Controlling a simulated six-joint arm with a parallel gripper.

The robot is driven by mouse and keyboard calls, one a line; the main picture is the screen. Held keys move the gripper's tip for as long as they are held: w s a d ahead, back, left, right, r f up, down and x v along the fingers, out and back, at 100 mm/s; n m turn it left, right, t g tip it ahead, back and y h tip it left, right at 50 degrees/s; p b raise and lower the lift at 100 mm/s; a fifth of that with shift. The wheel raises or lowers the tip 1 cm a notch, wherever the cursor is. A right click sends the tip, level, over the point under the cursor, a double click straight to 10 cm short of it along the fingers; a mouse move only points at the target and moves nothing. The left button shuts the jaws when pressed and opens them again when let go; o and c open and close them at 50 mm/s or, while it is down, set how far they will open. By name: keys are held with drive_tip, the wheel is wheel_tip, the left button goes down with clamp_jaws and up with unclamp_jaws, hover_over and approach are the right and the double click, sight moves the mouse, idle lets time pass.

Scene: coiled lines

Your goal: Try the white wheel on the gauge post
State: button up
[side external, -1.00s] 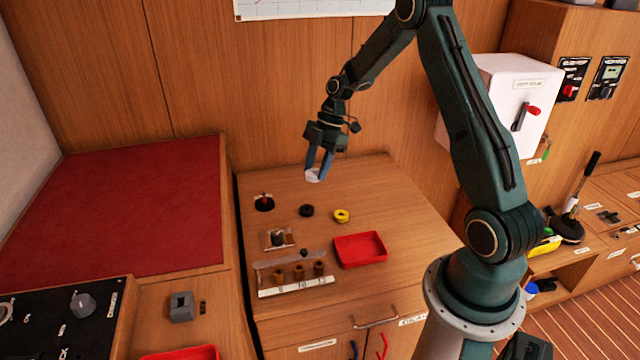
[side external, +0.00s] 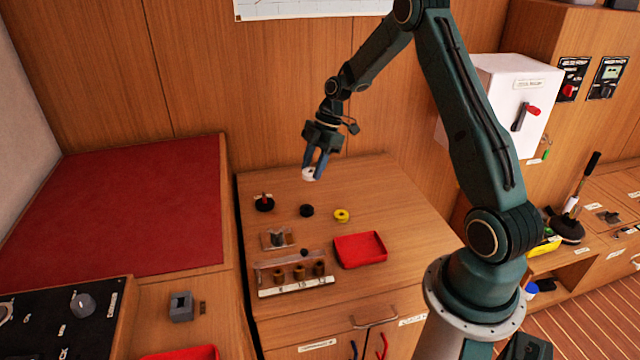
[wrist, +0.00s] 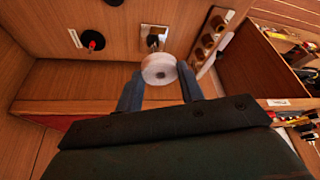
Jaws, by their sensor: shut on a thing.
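The white wheel (side external: 308,174) is held between the fingertips of my gripper (side external: 314,165), above the back part of the wooden worktop. In the wrist view the white wheel (wrist: 159,69) sits between the two blue-grey fingers, its round face with a small centre mark showing. A short upright post with a red tip on a round black base, which looks like the gauge post (side external: 264,203), stands at the worktop's left side, in front and left of the wheel. It also shows at the upper left in the wrist view (wrist: 92,42). The wheel is apart from it.
A black wheel (side external: 306,210) and a yellow wheel (side external: 341,215) lie on the worktop (side external: 400,220). A block with a grey peg (side external: 278,238), a labelled rack of brown cylinders (side external: 298,279) and a red tray (side external: 360,250) are nearer the front. The back right is clear.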

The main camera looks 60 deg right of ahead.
drive_tip(key=w+f+m+t+h, duration=0.1)
drive_tip(key=w+f+m+h, duration=0.2)
drive_tip(key=w+m, duration=0.6)
drive_tip(key=w+f+m+t+h, duration=0.1)
drive_tip(key=w+f+m+h, duration=0.1)
drive_tip(key=w+f+m, duration=0.3)
drive_tip(key=shift+w+d+f+m+h, duration=0.4)
drive_tip(key=shift+w+m, duration=1.6)
drive_tip(key=shift+w, duration=0.35)
drive_tip(key=shift+f, duration=0.15)
drive_tip(key=shift+f, duration=2.15)
drive_tip(key=shift+f, duration=1.35)
drive_tip(key=o, duration=1)
